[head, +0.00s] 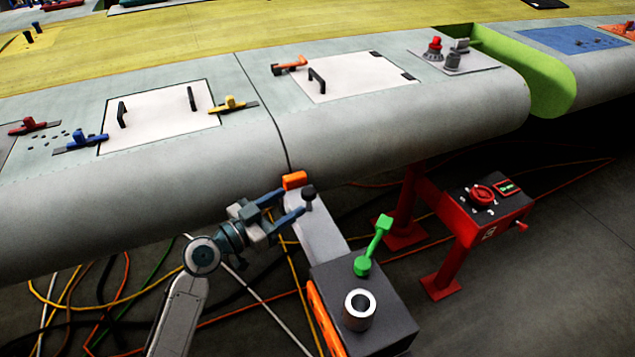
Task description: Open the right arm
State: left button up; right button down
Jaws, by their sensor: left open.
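A light grey jig arm (322,232) runs from a dark box (376,310) up to the front edge of the wing (420,125). A green lever (373,247) stands tilted up on the box, beside a metal ring (359,307). My left gripper (294,201) is open, its fingertips close to the dark knob. I cannot tell whether they touch it. My right gripper is out of view.
A red stand (460,240) with a control box (490,200) and red rotary knob is at the right. Several cables (95,300) lie on the dark floor. Clamps and handled panels (160,117) sit on the wing. Floor at lower right is clear.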

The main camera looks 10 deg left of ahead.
aim_at(315, 188)
pick_arm(q)
jog(key=p+x, duration=0.3)
jog(key=x, duration=0.4)
jog(key=shift+w+d+r, duration=0.15)
jog(key=shift+w+d, duration=0.1)
jog(key=shift+d, duration=0.05)
jog(key=shift+w+d, duration=0.35)
jog(key=shift+w, duration=0.15)
grip_shut()
jog(key=shift+s+f, duration=0.1)
jog(key=shift+f, duration=0.15)
